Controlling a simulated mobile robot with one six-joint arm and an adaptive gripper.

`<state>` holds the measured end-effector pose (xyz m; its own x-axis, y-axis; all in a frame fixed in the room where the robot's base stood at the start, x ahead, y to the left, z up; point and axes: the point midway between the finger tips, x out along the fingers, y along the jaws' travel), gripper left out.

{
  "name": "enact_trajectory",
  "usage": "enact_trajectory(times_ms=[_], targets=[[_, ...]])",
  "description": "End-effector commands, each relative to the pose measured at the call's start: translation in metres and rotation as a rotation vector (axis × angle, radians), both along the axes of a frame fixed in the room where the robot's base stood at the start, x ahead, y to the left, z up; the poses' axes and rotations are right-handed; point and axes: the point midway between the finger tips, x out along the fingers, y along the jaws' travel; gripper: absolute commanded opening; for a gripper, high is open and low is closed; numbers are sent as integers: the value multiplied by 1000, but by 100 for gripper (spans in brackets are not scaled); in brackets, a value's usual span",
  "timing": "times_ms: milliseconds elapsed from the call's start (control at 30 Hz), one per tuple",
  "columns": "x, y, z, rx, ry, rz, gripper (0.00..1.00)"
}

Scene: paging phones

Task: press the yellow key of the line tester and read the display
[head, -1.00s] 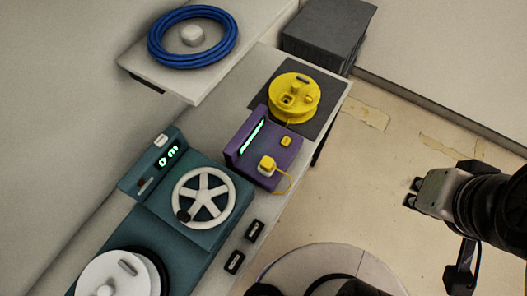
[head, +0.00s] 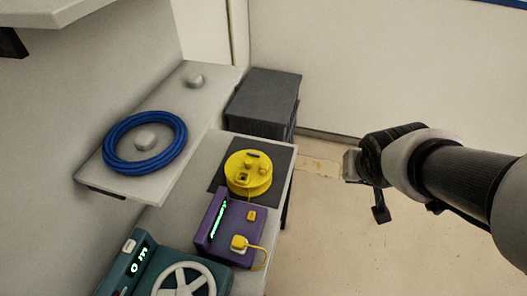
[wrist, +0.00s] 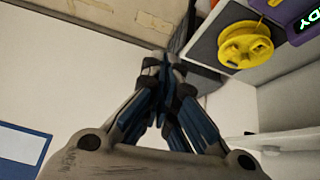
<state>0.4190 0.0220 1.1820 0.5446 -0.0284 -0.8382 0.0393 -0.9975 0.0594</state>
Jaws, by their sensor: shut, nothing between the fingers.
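The line tester is a purple box (head: 240,224) on the bench in the head view. Its sloped face carries a lit green display (head: 217,220), too small to read there. A small yellow key (head: 252,215) sits on its top. A yellow plug (head: 239,242) with a yellow cord is at its near end. In the wrist view the tester's corner (wrist: 287,9) shows at top right, and the display (wrist: 304,20) shows the letters "DY", cut off by the frame. My gripper (head: 351,165) is shut and empty, right of the bench and apart from the tester. Its fingers show in the wrist view (wrist: 164,62).
A yellow reel (head: 248,182) sits on a dark mat (head: 217,179) behind the tester. A teal machine (head: 150,271) with a white handwheel (head: 184,281) stands nearer. A blue cable coil (head: 113,155) lies on a shelf (head: 88,178). A dark grey box (head: 262,98) stands behind. Floor at right is clear.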

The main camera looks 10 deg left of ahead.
Motion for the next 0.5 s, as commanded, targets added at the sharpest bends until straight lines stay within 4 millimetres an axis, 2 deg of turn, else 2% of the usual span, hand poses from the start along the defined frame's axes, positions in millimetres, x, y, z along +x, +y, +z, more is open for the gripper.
enact_trajectory(times_ms=[33,100,233,367,500], targets=[[19,13,-10,9,-1,30,0],[43,35,-26,39,-23,74,0],[73,84,-65,127,-40,164,0],[80,140,-110,254,-27,259,0],[65,192,-152,405,18,334,0]])
